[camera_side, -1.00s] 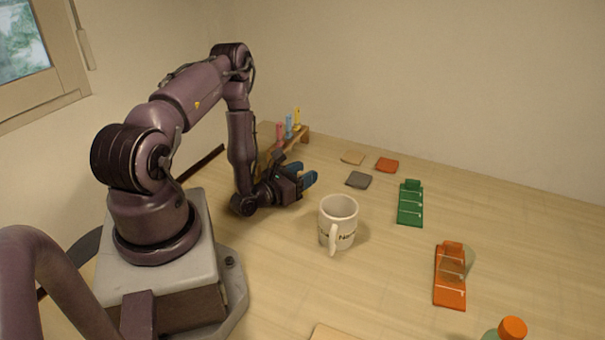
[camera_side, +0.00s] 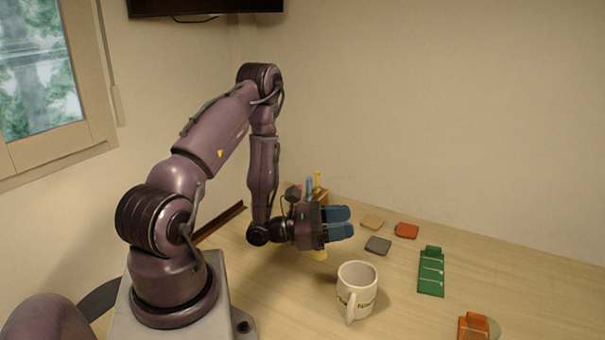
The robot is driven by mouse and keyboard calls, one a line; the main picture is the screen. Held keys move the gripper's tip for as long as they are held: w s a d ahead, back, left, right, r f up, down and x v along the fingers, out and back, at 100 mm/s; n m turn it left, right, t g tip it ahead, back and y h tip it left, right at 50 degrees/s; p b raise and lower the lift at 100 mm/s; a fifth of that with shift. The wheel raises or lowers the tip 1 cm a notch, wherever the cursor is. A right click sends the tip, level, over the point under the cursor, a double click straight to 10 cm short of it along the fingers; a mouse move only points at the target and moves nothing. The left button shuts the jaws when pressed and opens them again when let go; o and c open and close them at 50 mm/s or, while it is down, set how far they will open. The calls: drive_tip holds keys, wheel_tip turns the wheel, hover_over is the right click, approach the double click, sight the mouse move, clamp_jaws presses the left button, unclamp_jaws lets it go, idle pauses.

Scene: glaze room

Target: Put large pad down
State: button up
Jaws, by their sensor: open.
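Three small flat pads lie on the table to the right of my gripper: a tan pad (camera_side: 372,223), an orange-red pad (camera_side: 406,231) and a dark grey pad (camera_side: 377,246). I cannot tell which one is the large pad. My gripper (camera_side: 350,222) has blue fingers pointing right, apart, with nothing visible between them. It is above the table, left of the pads and beyond the mug.
A white mug (camera_side: 357,287) stands in front of my gripper. A green marked strip (camera_side: 431,271) lies to the right. An orange strip (camera_side: 473,327) with a clear item is cut off at the bottom. A rack with blue (camera_side: 310,188) and yellow (camera_side: 317,181) upright items stands behind my gripper.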

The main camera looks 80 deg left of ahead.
drive_tip(key=s+d+r+m+g+h, duration=0.35)
drive_tip(key=d+r+m+g, duration=0.25)
drive_tip(key=d+m+g, duration=0.3)
drive_tip(key=s+d+r+m+g+h, duration=0.2)
drive_tip(key=d+r+m+g+h, duration=0.35)
drive_tip(key=d+m+g, duration=0.35)
drive_tip(key=s+a+r+m+t+y, duration=0.2)
drive_tip(key=s+r+m+y, duration=0.1)
drive_tip(key=m+y, duration=0.3)
drive_tip(key=s+a+r+m+t+y, duration=0.2)
drive_tip(key=s+r+m+y, duration=0.1)
drive_tip(key=r+m+y, duration=0.3)
drive_tip(key=shift+s+a+r+m+t+y, duration=0.25)
drive_tip(key=shift+m+y, duration=0.55)
drive_tip(key=shift+y, duration=0.4)
